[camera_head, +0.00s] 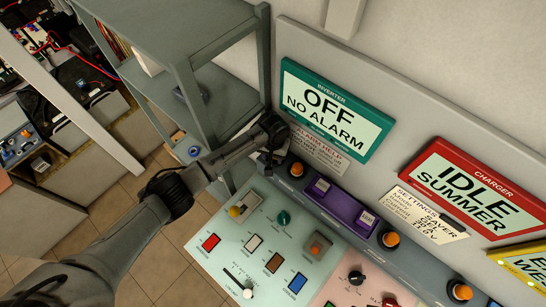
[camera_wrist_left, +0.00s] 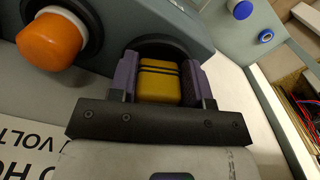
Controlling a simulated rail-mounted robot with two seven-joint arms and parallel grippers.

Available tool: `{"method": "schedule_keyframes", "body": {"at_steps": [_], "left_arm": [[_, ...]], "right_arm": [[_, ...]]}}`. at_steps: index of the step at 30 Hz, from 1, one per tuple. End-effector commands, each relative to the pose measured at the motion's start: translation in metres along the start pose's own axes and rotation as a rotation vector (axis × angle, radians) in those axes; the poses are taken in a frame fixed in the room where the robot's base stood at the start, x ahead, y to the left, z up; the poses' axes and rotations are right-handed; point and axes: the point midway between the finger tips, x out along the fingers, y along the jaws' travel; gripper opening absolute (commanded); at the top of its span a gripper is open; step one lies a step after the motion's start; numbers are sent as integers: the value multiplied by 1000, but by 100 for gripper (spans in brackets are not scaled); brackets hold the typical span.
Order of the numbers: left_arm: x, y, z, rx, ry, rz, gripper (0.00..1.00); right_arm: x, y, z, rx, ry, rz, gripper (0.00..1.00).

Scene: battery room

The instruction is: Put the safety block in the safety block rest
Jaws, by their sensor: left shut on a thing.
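My left gripper (camera_head: 272,150) is at the left end of the grey sloping panel, just below the green inverter sign. In the left wrist view the purple fingers of the left gripper (camera_wrist_left: 160,78) are shut on a yellow block with black stripes (camera_wrist_left: 160,82), which looks like the safety block. A dark rounded shape (camera_wrist_left: 163,45) on the grey panel lies right behind the block; I cannot tell whether it is the rest or whether the block touches it. In the head view the gripper hides the block. My right gripper is not in view.
An orange knob (camera_head: 297,169) sits close beside the left gripper and also shows in the wrist view (camera_wrist_left: 50,38). A purple unit (camera_head: 340,204) is farther along the panel. A pale control board (camera_head: 262,262) lies in front. Grey shelving (camera_head: 185,60) stands behind the arm.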

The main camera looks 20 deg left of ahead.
Motion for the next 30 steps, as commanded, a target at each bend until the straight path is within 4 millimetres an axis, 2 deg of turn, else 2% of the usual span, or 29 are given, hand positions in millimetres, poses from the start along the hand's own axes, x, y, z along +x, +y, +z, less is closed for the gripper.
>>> {"method": "schedule_keyframes", "body": {"at_steps": [11,12,19,30], "left_arm": [[2,0,0,-1,-1,0,20],[3,0,0,0,-1,0,46],[3,0,0,0,-1,0,68],[0,0,0,0,0,0,70]], "right_arm": [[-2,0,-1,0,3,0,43],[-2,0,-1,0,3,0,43],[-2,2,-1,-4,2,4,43],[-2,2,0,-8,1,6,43]]}}
